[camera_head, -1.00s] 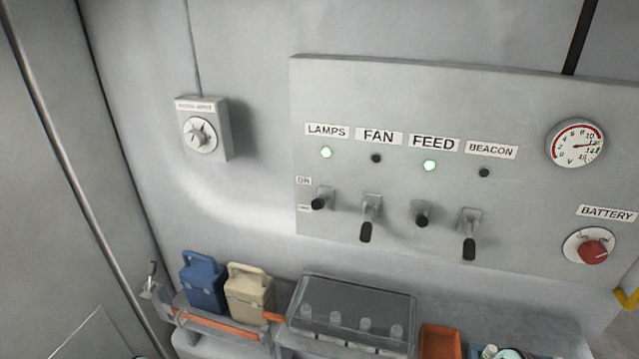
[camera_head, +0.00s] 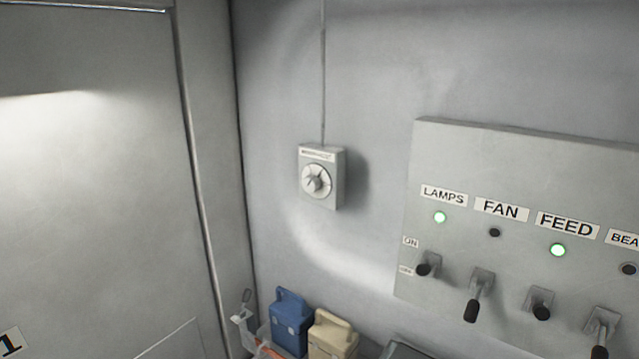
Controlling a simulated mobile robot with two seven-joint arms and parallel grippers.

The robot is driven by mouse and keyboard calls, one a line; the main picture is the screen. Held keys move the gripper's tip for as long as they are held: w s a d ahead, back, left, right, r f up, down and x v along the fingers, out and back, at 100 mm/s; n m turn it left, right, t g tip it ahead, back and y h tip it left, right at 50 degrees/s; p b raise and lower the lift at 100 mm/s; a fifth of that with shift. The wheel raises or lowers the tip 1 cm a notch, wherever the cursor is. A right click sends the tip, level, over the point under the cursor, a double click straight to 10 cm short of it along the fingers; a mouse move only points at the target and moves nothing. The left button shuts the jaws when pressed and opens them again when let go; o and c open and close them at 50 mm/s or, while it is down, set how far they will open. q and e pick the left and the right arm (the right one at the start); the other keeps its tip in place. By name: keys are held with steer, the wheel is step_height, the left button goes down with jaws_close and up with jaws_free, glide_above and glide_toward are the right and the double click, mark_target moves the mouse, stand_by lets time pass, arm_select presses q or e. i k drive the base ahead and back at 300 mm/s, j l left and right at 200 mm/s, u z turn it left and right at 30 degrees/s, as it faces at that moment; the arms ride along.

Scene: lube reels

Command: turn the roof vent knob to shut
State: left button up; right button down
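The likely roof vent knob (camera_head: 316,181) is a grey dial on a pale round plate. It sits on a small grey box (camera_head: 338,178) on the back wall, with a cable running up from the box. The label above the dial is too small to read. The pointer's setting cannot be made out for sure. Neither gripper shows in the head view.
The switch panel (camera_head: 435,150) is on the right, with levers under LAMPS, FAN and FEED labels. The LAMPS and FEED lights are green. A blue jug (camera_head: 290,322) and a beige jug (camera_head: 332,338) stand below the box. The wall around the box is clear.

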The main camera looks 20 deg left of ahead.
mark_target(310, 184)
steer(key=i+j+z, duration=0.15)
steer(key=j, duration=0.65)
steer(key=i+j+z, duration=0.15)
steer(key=j, duration=0.65)
steer(key=k+l, duration=0.05)
